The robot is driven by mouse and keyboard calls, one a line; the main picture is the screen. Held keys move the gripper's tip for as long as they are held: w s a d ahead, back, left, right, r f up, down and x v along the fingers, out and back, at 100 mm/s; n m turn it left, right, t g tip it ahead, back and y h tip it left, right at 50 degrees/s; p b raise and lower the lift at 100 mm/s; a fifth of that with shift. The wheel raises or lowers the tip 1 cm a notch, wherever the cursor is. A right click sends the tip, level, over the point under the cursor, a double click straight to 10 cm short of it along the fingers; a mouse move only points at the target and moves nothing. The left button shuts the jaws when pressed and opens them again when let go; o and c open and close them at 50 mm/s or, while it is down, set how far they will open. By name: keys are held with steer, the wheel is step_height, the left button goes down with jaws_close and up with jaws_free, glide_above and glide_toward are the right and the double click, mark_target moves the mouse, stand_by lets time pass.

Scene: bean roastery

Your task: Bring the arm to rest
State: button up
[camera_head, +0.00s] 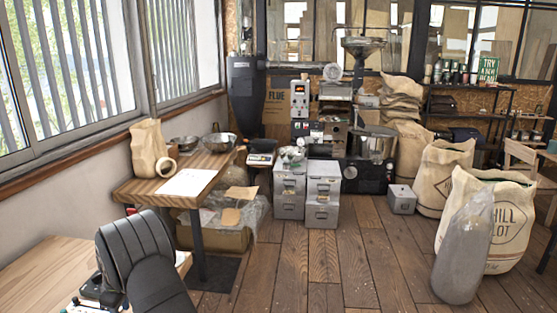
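A black ribbed shape (135,255) rises at the lower left, in front of a wooden table top (40,275).
A wooden table (205,162) with metal bowls (219,142), a paper bag (149,150) and a white sheet (187,183) stands left. Grey drawer boxes (322,192) and a roasting machine (375,145) stand behind. Sacks (508,215) fill the right. The middle plank floor (350,255) is clear.

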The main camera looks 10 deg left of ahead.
steer(key=shift+a+f, duration=0.1)
steer(key=shift+f, duration=0.5)
steer(key=shift+r, duration=1.35)
steer(key=shift+f, duration=0.1)
